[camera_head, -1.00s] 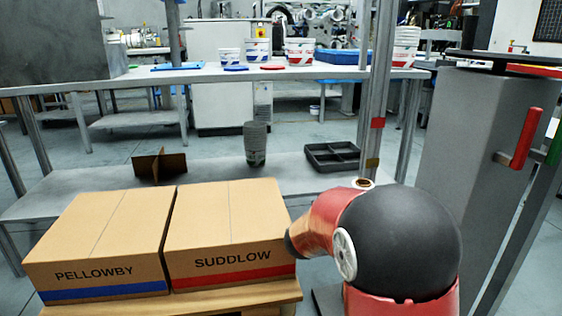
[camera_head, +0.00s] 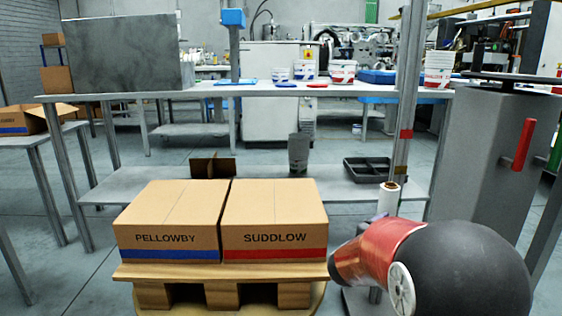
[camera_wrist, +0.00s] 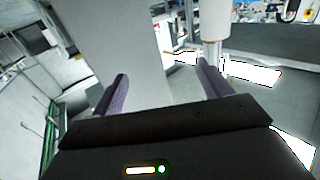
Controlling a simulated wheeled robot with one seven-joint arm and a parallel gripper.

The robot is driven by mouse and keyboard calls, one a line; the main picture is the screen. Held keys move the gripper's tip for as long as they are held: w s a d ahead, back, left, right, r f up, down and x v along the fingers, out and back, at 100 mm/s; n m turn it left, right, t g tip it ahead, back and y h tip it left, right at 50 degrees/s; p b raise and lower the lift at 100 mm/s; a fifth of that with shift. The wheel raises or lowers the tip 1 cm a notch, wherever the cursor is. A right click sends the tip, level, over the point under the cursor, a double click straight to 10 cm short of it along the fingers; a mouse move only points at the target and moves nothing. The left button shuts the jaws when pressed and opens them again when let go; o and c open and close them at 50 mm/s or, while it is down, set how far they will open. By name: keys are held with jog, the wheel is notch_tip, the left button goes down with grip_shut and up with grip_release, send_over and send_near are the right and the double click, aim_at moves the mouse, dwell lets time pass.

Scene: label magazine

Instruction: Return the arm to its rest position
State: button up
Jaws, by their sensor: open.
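My gripper (camera_wrist: 162,85) shows in the wrist view with its two dark fingers spread apart and nothing between them. Behind the fingers is a plain grey upright surface and a pale cylinder. In the head view, my red and black arm is bent at the lower right.
Two closed cartons, PELLOWBY (camera_head: 170,228) and SUDDLOW (camera_head: 275,228), sit side by side on a wooden pallet (camera_head: 130,272). A long bench (camera_head: 120,95) with tubs stands behind. A grey cabinet (camera_head: 480,150) with a red handle stands at the right.

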jog(key=s+a+r+n+t+y, duration=0.1)
jog(key=s+a+r+n+y, duration=0.2)
jog(key=a+y, duration=0.35)
jog(key=s+a+r+n+t+y, duration=0.1)
jog(key=s+a+n+y, duration=0.3)
jog(key=a+y, duration=0.25)
jog(key=s+f+n+g, duration=0.2)
jog(key=s+f+g, duration=0.2)
jog(key=s, duration=0.8)
jog(key=s+f+n+g, duration=0.1)
jog(key=s+f+g, duration=0.3)
jog(key=s, duration=0.8)
notch_tip(320, 180, up, 13)
jog(key=p, duration=1.2)
jog(key=shift+f+y, duration=0.2)
jog(key=shift+y, duration=0.2)
